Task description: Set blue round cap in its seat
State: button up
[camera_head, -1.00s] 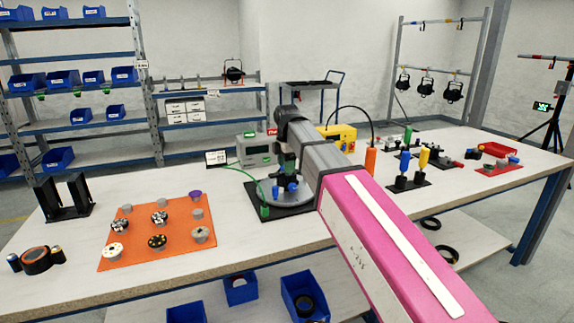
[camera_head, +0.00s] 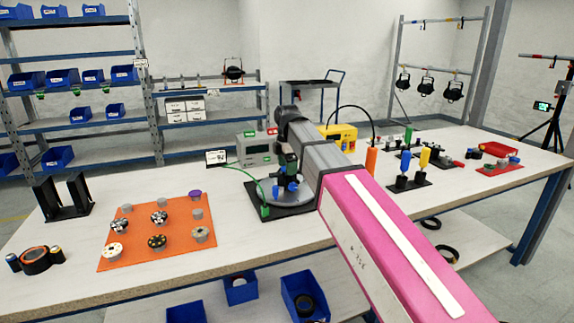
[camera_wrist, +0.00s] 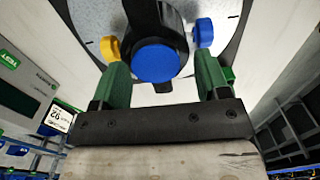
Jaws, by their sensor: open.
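The blue round cap (camera_wrist: 157,63) shows face-on in the wrist view, over a black part of the fixture on a light round disc (camera_wrist: 82,18). My gripper (camera_wrist: 159,58) is open, with one green finger on each side of the cap. I cannot tell whether the fingers touch it or whether it is fully down in its seat. A yellow knob (camera_wrist: 110,48) and a smaller blue knob (camera_wrist: 203,32) lie near the fingertips. In the head view my gripper (camera_head: 286,165) is over the disc (camera_head: 296,208), with blue parts (camera_head: 292,187) showing there; the arm hides some of it.
An orange mat (camera_head: 130,250) with several round parts lies left of the fixture. A grey meter (camera_head: 254,150) and a yellow box (camera_head: 341,134) stand behind it. Blue and yellow handled tools (camera_head: 405,161) stand to the right. Bare table lies between mat and fixture.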

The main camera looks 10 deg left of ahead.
notch_tip(320, 180, up, 11)
jog(key=shift+w, duration=0.15)
dwell(0.4)
